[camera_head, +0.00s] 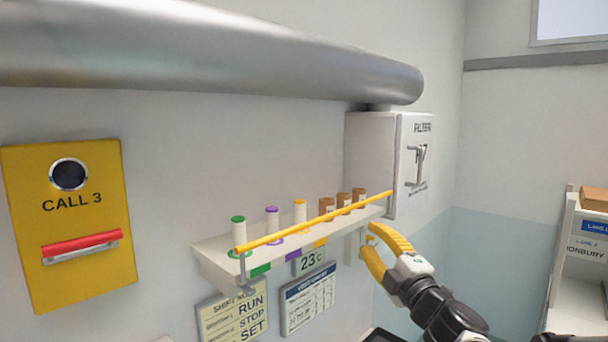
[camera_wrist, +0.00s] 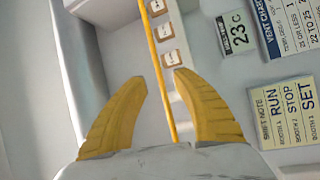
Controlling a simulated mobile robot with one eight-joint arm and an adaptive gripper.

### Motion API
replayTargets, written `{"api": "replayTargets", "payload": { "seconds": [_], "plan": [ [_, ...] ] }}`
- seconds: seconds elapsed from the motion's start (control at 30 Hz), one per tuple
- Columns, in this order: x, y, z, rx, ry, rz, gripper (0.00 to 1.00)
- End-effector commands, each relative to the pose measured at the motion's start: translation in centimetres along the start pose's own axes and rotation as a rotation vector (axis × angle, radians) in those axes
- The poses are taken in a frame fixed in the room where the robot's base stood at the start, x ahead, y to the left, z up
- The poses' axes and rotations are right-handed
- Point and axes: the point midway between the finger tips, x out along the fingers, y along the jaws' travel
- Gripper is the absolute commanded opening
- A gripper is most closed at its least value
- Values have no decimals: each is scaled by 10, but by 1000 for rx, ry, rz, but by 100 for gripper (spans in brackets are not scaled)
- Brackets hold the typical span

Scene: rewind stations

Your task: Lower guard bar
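The guard bar (camera_head: 315,222) is a thin yellow rod along the front of a white wall shelf (camera_head: 213,262). It runs above the shelf's front edge, past several bottles. A grey bracket holds its left end. My gripper (camera_head: 371,238) has yellow fingers and is below and in front of the bar's right part. In the wrist view the bar (camera_wrist: 160,75) runs between the two spread fingertips of my gripper (camera_wrist: 160,82). The fingers are open, with gaps on both sides of the bar. I cannot tell how far the bar is from them in depth.
Bottles with green (camera_head: 238,230), purple (camera_head: 272,218), yellow and brown caps stand on the shelf. A white cabinet (camera_head: 375,150) is behind the right end. A large metal pipe (camera_head: 200,50) runs overhead. A yellow call panel (camera_head: 70,220) is at left, a rack (camera_head: 575,270) at right.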

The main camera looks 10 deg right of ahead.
Motion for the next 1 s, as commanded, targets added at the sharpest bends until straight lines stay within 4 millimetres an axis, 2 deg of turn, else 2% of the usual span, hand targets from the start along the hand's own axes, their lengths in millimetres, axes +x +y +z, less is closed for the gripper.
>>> {"api": "replayTargets", "payload": {
  "seconds": [0.03, 0.27, 0.37, 0.7, 0.83, 1.0],
  "plan": [
    [6, 12, -6, -35, 33, -5, 34],
    [17, 9, -15, -99, 101, -18, 34],
    [31, 8, -17, -98, 102, -18, 34],
    [96, 7, -23, -96, 99, -17, 34],
    [111, 7, -24, -96, 98, -17, 34],
    [117, 6, -25, -95, 97, -17, 34]
  ]
}}
